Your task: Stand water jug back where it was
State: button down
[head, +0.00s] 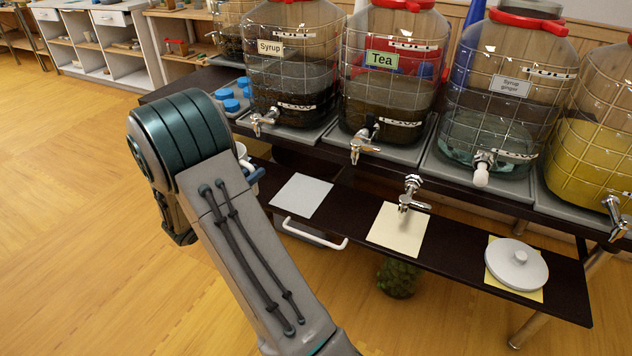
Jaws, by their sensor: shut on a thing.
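My arm rises from the bottom centre and bends at the dark teal joint; its forearm hides what lies behind it. My gripper is not visible, so its hold does not show. No water jug can be made out for certain. A small white rounded piece (242,151) and a blue piece (255,175) show just right of my arm, mostly covered by it; I cannot tell what they belong to. On the dark lower shelf (455,238) lie a bare pale grey square (301,195), a cream square (385,238) and a yellow square (533,292).
Tapped jars stand above: syrup (290,75), tea (385,90), syrup ginger (497,110) and a yellow one (590,165). A loose tap (412,193) is by the cream square; a grey lid (516,264) covers the yellow one. Below are a white handle (315,237) and green jar (397,277).

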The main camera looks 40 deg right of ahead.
jog(key=s+d+m+g+b, duration=0.2)
jog(key=s+d+g+b, duration=0.1)
jog(key=d, duration=0.4)
jog(key=s+d+m+g+b, duration=0.2)
jog(key=s+d+g+b, duration=0.1)
jog(key=d, duration=0.5)
jog(key=shift+s+d+f+g+b, duration=0.2)
jog(key=shift+s+d+g+b, duration=0.1)
jog(key=shift+b, duration=0.5)
jog(key=shift+a+g+p, duration=0.1)
jog(key=shift+g+p, duration=0.2)
jog(key=shift+p, duration=0.1)
notch_tip(320, 180, down, 6)
jog(key=b, duration=0.3)
jog(key=shift+r, duration=0.1)
jog(key=shift+r+p, duration=0.1)
jog(key=shift+p, duration=0.6)
jog(key=shift+f+b, duration=0.4)
jog(key=shift+f, duration=0.3)
